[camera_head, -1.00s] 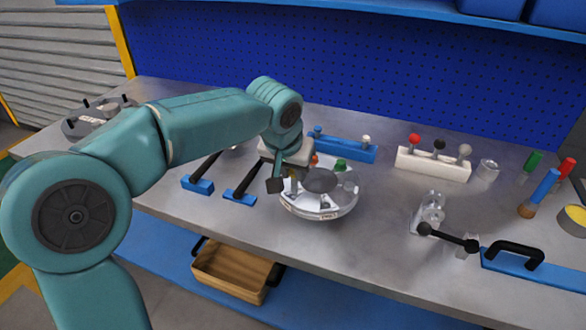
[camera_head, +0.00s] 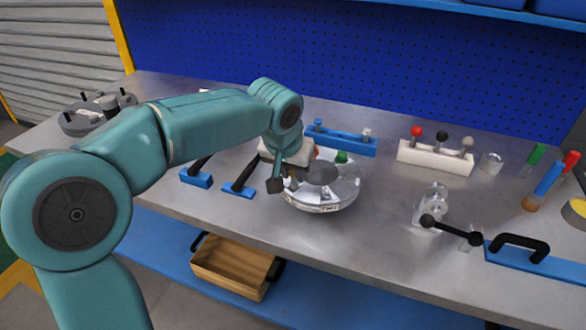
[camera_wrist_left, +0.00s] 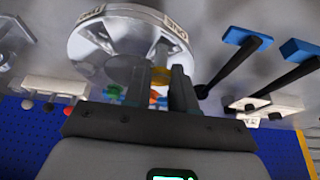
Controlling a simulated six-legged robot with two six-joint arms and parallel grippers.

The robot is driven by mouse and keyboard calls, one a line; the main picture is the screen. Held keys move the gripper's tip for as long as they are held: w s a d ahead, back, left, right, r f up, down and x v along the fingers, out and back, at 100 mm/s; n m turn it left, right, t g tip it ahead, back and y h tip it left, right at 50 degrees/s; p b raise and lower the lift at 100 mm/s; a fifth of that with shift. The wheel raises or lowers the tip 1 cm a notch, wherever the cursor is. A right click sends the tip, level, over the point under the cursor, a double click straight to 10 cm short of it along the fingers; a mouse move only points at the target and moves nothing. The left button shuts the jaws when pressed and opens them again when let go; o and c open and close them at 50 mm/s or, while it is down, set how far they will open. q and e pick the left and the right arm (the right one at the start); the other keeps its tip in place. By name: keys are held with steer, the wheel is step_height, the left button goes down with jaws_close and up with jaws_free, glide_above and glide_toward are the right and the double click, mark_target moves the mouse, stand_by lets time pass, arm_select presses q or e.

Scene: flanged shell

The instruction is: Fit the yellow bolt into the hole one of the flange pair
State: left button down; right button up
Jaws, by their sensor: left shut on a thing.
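The round silver flange pair (camera_head: 345,197) lies on the bench in the head view, with a label on its rim. It also fills the upper left of the left wrist view (camera_wrist_left: 115,45), where two rim labels show. My left gripper (camera_head: 285,182) is over the flange's left part, fingers pointing down. In the left wrist view its dark fingers (camera_wrist_left: 162,88) are shut on the yellow bolt (camera_wrist_left: 160,75), mostly hidden between them. The bolt's lower end and the hole are hidden, so I cannot tell whether it is in. A green bolt head (camera_head: 342,157) shows at the flange's back edge. My right gripper is not in view.
A blue rack (camera_head: 350,145) stands behind the flange. A white block (camera_head: 435,157) with red, black and grey knobs is to the right. Black-handled tools on blue bases (camera_head: 238,190) lie left. Clear parts (camera_head: 432,205) and a blue-based handle (camera_head: 530,259) are right.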

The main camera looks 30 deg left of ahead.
arm_select(q)
steer(key=shift+f+b, duration=0.9)
steer(key=shift+f, duration=0.2)
steer(key=c, duration=0.8)
jaws_free()
steer(key=shift+c, duration=0.2)
steer(key=p+v, duration=0.3)
steer(key=v, duration=1.3)
steer(key=shift+r, duration=0.15)
steer(key=shift+s, duration=0.1)
